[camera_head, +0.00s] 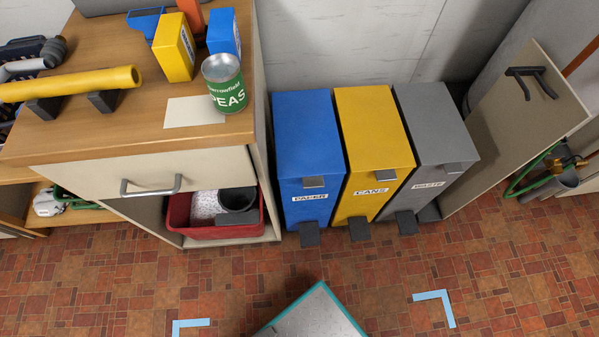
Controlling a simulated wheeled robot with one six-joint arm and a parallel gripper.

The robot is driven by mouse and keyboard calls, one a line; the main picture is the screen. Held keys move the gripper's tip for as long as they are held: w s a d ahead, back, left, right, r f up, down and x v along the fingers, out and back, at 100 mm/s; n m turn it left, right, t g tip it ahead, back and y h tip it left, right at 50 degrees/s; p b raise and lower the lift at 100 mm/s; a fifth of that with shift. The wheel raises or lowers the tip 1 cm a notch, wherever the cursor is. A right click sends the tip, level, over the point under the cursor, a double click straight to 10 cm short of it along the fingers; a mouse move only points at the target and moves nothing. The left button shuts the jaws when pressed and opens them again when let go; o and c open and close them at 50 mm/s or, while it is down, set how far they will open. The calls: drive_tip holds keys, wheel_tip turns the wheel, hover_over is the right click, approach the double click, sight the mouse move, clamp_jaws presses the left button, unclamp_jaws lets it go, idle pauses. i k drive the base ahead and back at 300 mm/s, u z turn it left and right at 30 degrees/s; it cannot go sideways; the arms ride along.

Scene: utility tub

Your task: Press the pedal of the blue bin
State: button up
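The blue bin (306,135) stands against the wall, just right of the wooden cabinet. Its lid is shut and its front has a label reading PAPER and a small grey tab. Its dark grey pedal (309,234) sticks out at floor level in front of it. The pedal looks free, with nothing on it. My gripper is not in view, so I cannot see its distance from the pedal.
A yellow bin (373,140) marked CANS and a grey bin (434,130) marked WASTE stand close beside it, with their own pedals. An open cabinet door (525,115) is at right. A red tub (222,231) sits under the drawer.

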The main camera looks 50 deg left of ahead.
sight(309, 234)
drive_tip(key=u, duration=0.9)
drive_tip(key=k, duration=0.7)
drive_tip(key=u, duration=0.5)
